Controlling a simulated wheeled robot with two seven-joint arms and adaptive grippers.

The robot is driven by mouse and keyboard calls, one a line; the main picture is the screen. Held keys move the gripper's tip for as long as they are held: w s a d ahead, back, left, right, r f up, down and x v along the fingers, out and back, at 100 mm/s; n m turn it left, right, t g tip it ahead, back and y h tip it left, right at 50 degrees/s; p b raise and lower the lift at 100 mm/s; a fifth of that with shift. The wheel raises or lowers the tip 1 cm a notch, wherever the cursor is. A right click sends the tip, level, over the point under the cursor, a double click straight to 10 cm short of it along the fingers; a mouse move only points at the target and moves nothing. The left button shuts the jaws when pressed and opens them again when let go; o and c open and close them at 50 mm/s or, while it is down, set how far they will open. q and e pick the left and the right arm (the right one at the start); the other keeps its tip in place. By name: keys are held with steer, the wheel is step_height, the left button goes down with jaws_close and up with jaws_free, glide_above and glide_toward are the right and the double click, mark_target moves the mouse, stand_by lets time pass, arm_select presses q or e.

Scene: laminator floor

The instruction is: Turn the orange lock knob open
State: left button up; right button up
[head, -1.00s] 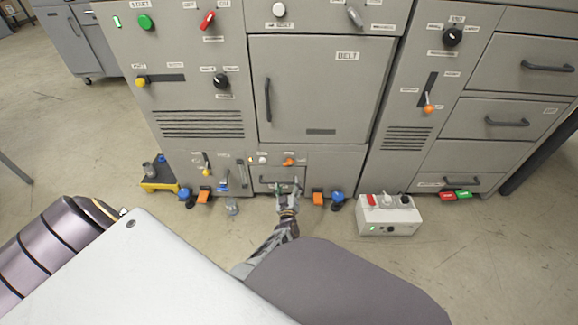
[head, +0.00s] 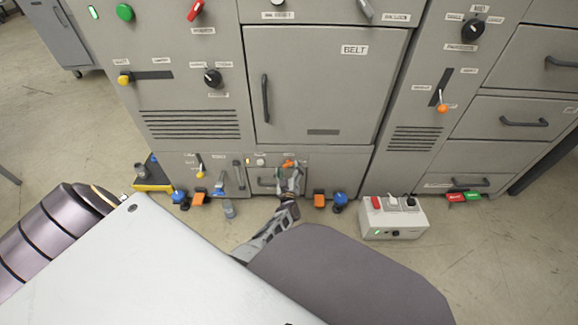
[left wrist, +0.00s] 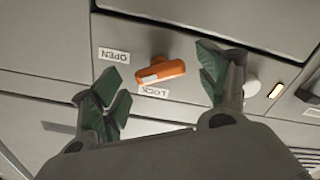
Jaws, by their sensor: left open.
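The orange lock knob (head: 288,163) is on the small lower panel below the BELT door. In the left wrist view the knob (left wrist: 167,71) lies nearly level, with a white mark on its left end. That end is just above the upside-down LOCK label (left wrist: 153,91) and below the OPEN label (left wrist: 114,55). My left gripper (head: 291,176) is in front of the panel, just below the knob. In the left wrist view my left gripper (left wrist: 164,80) is open, its green fingertips on either side of the knob with visible gaps. My right gripper is not in view.
Orange pedals (head: 319,199) and blue knobs (head: 340,198) stand low by the cabinet. A grey switch box (head: 393,219) is on the floor to the right. A white round button (left wrist: 251,88) is beside a fingertip.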

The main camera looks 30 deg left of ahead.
arm_select(q)
steer(key=shift+w+a, duration=0.2)
steer(key=shift+w, duration=0.2)
steer(key=shift+c, duration=0.3)
steer(key=c, duration=0.9)
steer(key=shift+c, duration=0.2)
steer(key=shift+m, duration=0.4)
steer(key=shift+m+p, duration=0.7)
steer(key=shift+m, duration=0.5)
steer(key=shift+m+p, duration=0.35)
steer(key=shift+m, duration=1.05)
